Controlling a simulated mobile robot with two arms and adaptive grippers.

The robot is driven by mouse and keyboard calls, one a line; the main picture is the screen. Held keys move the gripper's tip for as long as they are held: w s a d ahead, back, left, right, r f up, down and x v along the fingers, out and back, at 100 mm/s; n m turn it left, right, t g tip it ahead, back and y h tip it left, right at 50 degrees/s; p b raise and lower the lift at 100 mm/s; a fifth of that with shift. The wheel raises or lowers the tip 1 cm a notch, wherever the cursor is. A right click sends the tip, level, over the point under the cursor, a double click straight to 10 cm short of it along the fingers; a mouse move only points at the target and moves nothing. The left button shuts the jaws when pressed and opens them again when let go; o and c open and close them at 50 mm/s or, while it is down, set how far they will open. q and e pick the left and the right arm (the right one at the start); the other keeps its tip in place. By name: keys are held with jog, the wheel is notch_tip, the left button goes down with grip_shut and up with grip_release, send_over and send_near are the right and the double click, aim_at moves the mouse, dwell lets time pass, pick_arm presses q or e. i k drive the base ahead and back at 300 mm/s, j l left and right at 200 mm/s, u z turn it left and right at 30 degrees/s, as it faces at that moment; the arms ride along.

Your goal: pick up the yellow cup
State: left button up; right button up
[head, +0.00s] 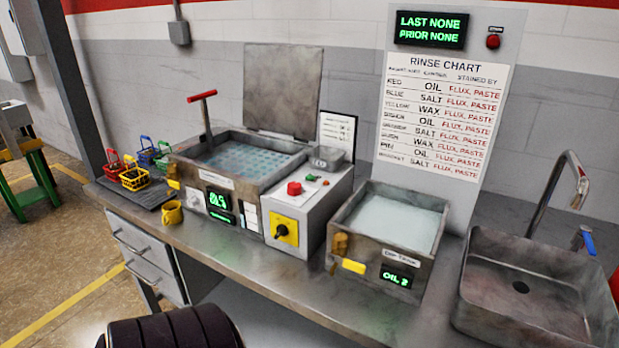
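A small yellow cup (171,211) with a handle stands on the bench top (215,255). It is near the front edge, in front of the left tank (218,190) and to the right of a dark mat (140,196). Nothing covers it in the head view. Neither of my grippers shows in the head view.
Red (113,163), yellow (133,178) and blue (149,152) wire baskets stand left of the cup. A grey control box (299,215), a second tank (385,235) and a sink (530,285) fill the bench rightward. A dark ribbed object shows at the bottom left.

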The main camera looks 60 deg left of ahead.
aim_at(172, 210)
jog(key=u, duration=2.7)
